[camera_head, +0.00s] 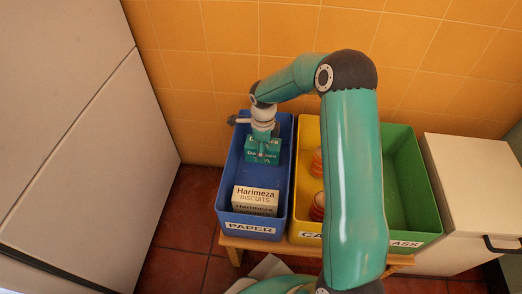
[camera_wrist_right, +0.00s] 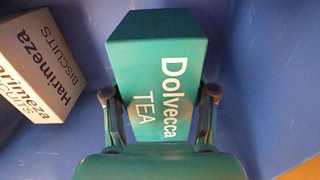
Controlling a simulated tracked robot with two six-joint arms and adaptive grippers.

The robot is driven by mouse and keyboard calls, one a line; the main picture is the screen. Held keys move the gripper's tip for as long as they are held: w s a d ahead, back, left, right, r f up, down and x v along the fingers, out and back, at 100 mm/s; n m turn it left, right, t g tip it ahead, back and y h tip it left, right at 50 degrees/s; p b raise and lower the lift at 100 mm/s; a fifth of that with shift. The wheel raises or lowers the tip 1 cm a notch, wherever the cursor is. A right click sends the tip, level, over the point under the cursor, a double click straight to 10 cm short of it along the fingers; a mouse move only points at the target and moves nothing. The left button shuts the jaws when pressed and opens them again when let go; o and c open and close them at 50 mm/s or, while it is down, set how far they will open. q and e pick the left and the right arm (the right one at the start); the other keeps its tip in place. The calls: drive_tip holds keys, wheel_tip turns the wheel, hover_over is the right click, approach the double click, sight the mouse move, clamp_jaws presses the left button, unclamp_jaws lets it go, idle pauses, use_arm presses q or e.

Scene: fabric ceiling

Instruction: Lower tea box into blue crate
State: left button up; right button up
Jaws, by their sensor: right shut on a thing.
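The teal tea box (camera_head: 262,152), marked "Dolvecca TEA", is inside the back part of the blue crate (camera_head: 228,186) labelled PAPER. My right gripper (camera_head: 264,134) is above it and shut on it. In the right wrist view the tea box (camera_wrist_right: 158,75) is between the two fingers of the gripper (camera_wrist_right: 160,100), with blue crate wall and floor (camera_wrist_right: 262,80) around it. I cannot tell whether its underside touches the crate floor. My left gripper is not in view.
A Harimeza biscuits box (camera_head: 256,198) lies in the front of the blue crate, also in the right wrist view (camera_wrist_right: 38,65). A yellow crate (camera_head: 306,150) with orange-red cans and a green crate (camera_head: 408,180) stand to the right on a wooden bench (camera_head: 232,243). A white cabinet (camera_head: 475,190) is farther right.

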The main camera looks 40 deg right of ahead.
drive_tip(key=shift+f+b, duration=0.85)
drive_tip(key=shift+f, duration=0.2)
idle(0.4)
drive_tip(key=o, duration=1)
drive_tip(key=shift+r, duration=0.15)
